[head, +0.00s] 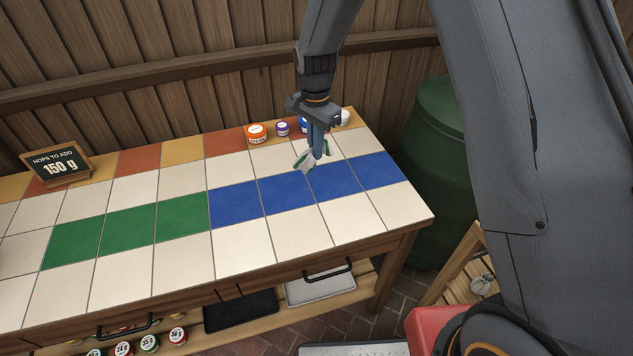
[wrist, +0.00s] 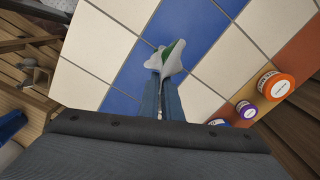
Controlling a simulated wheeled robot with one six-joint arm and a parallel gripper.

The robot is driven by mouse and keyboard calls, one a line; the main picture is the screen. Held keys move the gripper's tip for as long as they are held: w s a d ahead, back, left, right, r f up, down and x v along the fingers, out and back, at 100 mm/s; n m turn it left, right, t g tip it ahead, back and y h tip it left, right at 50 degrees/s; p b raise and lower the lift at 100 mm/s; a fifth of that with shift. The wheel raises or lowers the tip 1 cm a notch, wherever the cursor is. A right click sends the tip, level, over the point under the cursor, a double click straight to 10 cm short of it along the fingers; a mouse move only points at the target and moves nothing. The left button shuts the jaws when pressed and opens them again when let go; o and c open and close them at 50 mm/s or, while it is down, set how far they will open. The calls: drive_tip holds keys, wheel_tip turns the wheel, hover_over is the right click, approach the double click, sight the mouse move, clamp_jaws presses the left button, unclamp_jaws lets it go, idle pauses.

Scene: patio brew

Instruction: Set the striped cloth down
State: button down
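The striped cloth (head: 306,160) is a small white cloth with a green stripe. My gripper (head: 317,150) is shut on it above the right part of the tiled table (head: 265,241), near the blue tiles. In the wrist view the cloth (wrist: 172,58) hangs from the tips of my gripper (wrist: 161,76), over the edge between blue and white tiles. I cannot tell whether its lower end touches the table.
An orange jar (head: 256,134), a purple jar (head: 282,129), a blue jar and a white jar (head: 344,118) stand along the back edge. A sign reading 150 g (head: 56,165) stands at the left. A green barrel (head: 431,170) is beyond the right end. The front tiles are clear.

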drive_tip(key=shift+f+p, duration=0.6)
drive_tip(key=shift+f, duration=1.8)
drive_tip(key=c, duration=1.2)
unclamp_jaws()
wheel_tip(320, 180, up, 8)
drive_tip(key=shift+f+b, duration=0.1)
drive_tip(key=shift+b, duration=1.05)
